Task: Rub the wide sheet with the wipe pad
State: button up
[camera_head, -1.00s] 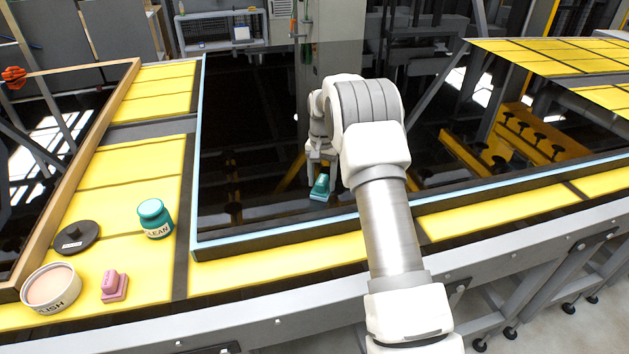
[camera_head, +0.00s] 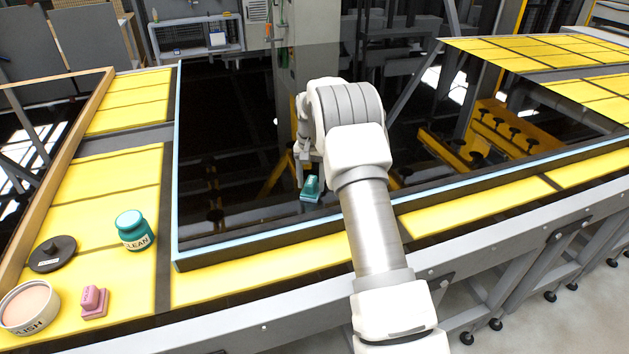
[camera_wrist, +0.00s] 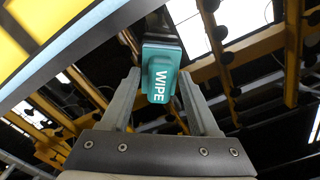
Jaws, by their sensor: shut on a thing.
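The wide sheet (camera_head: 240,195) is dark, glossy and edged in light blue, and lies flat on the yellow table. My gripper (camera_head: 308,172) is low over the sheet, near its front edge. It is shut on the teal wipe pad (camera_head: 311,188). In the wrist view the wipe pad (camera_wrist: 160,80), marked "WIPE", sits between the two fingers (camera_wrist: 163,95). The pad's lower face appears to be at the sheet's surface, but exact contact cannot be told.
At the left stand a teal "CLEAN" jar (camera_head: 133,232), a pink pad (camera_head: 94,301), an open polish tub (camera_head: 29,306) and a dark lid (camera_head: 52,254). A wood-framed panel (camera_head: 62,150) lies farther left. The sheet around the pad is bare.

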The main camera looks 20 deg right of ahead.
jog(key=shift+a+r, duration=0.1)
jog(key=shift+a, duration=4.95)
jog(key=shift+r+p, duration=1.6)
jog(key=shift+r, duration=1.25)
jog(key=shift+r, duration=0.1)
notch_tip(320, 180, up, 3)
jog(key=shift+f+p, duration=0.1)
jog(key=shift+p, duration=0.9)
